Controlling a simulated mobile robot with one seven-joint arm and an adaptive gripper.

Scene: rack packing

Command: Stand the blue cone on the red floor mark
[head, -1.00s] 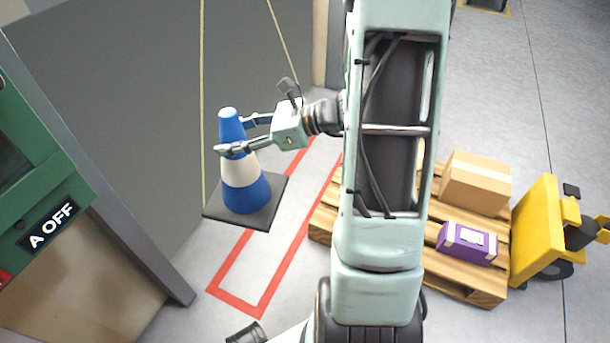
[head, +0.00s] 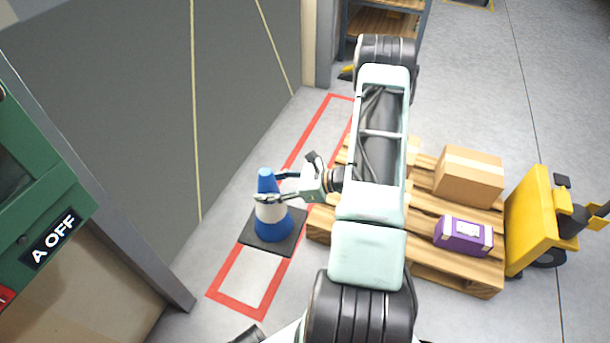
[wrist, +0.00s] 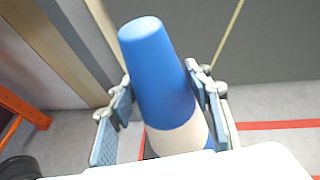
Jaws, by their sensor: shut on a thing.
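The blue cone (head: 272,225), with a white band and a dark square base, stands upright in the head view, left of my arm. My gripper (head: 267,187) is shut around its upper part. In the wrist view the cone (wrist: 160,78) sits between the two fingers, and its base is mostly hidden. The red floor mark (head: 235,308) is a long red outline on the floor. The cone's base overlaps the outline's middle stretch in the head view, covering part of its left line. I cannot tell whether the base touches the floor.
A wooden pallet (head: 425,256) with a cardboard box (head: 468,178) and a purple box (head: 463,236) lies just right of the mark. A yellow pallet truck (head: 530,222) stands beyond it. A dark grey wall panel (head: 130,110) and a green cabinet (head: 45,180) are at the left.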

